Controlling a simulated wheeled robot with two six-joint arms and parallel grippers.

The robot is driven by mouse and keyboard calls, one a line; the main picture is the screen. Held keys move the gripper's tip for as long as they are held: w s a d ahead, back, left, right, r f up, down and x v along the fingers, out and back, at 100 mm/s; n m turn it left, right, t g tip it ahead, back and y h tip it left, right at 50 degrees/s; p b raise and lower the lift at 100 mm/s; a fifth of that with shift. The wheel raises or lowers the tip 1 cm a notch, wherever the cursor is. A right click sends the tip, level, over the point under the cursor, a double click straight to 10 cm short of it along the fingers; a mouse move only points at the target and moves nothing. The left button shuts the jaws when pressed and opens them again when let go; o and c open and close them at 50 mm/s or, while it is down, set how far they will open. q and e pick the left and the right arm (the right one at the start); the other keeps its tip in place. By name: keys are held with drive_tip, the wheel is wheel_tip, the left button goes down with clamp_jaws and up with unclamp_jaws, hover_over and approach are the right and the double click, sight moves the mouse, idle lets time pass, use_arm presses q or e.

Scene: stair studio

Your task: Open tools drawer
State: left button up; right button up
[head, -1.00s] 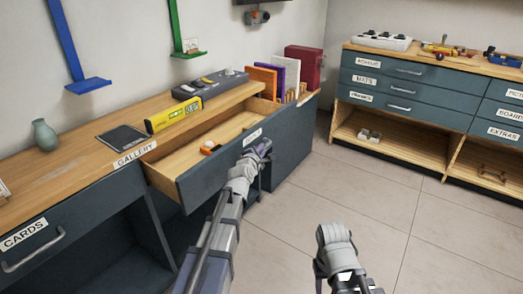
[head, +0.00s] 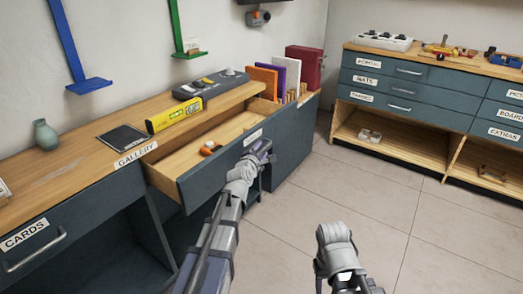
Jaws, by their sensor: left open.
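A drawer (head: 222,170) under the wooden counter is pulled well out. Its front is dark blue-grey and its inside is bare light wood, with a small orange-and-white item (head: 210,148) in it. A white label (head: 252,137) sits on the front's right part, too small to read. My left gripper (head: 263,150) is open at the outer side of the drawer front, just below the label. It hides the handle area, so I cannot tell whether it touches. My right arm shows at the bottom; its fingers do not show.
The counter (head: 60,180) holds a yellow level (head: 174,115), a dark tablet (head: 122,137) and a green vase (head: 45,135). A closed drawer labelled CARDS (head: 35,250) is at the lower left. Another drawer cabinet (head: 420,95) stands at the right. Tiled floor (head: 400,215) between is clear.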

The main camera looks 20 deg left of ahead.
use_arm(q)
drive_tip(key=p+v, duration=0.1)
drive_tip(key=v, duration=0.5)
drive_tip(key=shift+s, duration=0.35)
drive_tip(key=shift+d, duration=0.1)
drive_tip(key=s+d+f+m+g+h, duration=0.2)
drive_tip(key=s+d+f+m+g, duration=0.25)
drive_tip(key=d+m, duration=0.25)
drive_tip(key=s+d+f+m+g+h, duration=0.1)
drive_tip(key=s+d+f+m+g, duration=0.2)
drive_tip(key=s+d+f+m, duration=0.3)
drive_tip(key=s+d+f+m+g+y, duration=0.2)
drive_tip(key=s+f+m+g, duration=0.15)
drive_tip(key=s+m, duration=0.5)
drive_tip(key=s+d+f+m+g+y, duration=0.2)
drive_tip(key=s+f+m+g, duration=0.15)
drive_tip(key=s+m, duration=0.5)
wheel_tip(320, 180, up, 34)
drive_tip(key=s+n+g+p, duration=0.1)
drive_tip(key=p, duration=3.3)
drive_tip(key=shift+s+a+n, duration=0.15)
drive_tip(key=shift+s+n, duration=0.1)
drive_tip(key=shift+n, duration=0.15)
